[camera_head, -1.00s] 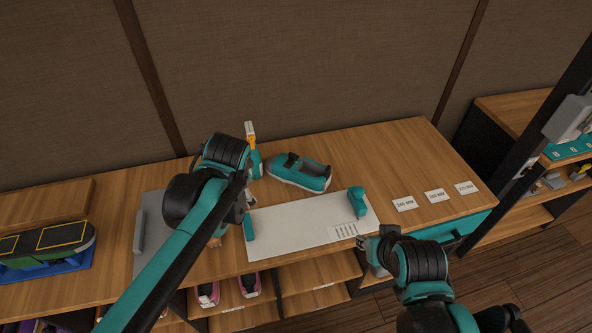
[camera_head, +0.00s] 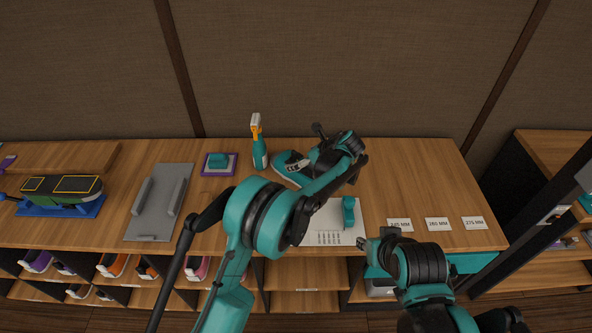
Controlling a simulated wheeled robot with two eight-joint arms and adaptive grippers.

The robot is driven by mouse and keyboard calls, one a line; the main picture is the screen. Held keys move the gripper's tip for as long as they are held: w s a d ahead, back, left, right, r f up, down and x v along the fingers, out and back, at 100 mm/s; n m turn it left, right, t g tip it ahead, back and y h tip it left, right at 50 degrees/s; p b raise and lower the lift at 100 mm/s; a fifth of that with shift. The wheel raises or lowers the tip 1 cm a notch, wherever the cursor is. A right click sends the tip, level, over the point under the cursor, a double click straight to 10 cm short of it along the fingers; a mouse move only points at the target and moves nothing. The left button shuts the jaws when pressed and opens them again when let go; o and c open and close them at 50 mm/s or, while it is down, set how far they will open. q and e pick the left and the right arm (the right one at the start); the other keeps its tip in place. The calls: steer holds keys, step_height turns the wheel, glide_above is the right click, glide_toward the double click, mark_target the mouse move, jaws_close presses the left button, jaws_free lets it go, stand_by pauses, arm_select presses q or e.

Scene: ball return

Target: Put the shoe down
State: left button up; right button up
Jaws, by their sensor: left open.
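The teal shoe (camera_head: 287,168) stands on the wooden counter, behind the white measuring board (camera_head: 354,234). Its left part shows, with a dark and white opening; its right part is hidden by my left gripper. My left gripper (camera_head: 316,158) is open at the shoe's right end; I cannot tell whether it touches the shoe. My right gripper (camera_head: 366,244) is low at the board's front right corner, away from the shoe. Its fingers are too small to tell open from shut.
A spray bottle (camera_head: 259,152) stands left of the shoe. A teal block on a purple pad (camera_head: 219,172), a grey tray (camera_head: 149,222) and a green shoe-like item on a blue base (camera_head: 60,211) lie further left. Size cards (camera_head: 437,224) line the front right. The counter's back right is clear.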

mark_target(294, 158)
arm_select(q)
steer(key=shift+b+x, duration=0.3)
steer(key=shift+x, duration=0.85)
steer(key=b+x, duration=0.2)
steer(key=x, duration=0.3)
steer(key=shift+w+r, duration=0.15)
steer(key=shift+r, duration=0.2)
steer(key=shift+r, duration=0.1)
steer(key=c, duration=1.6)
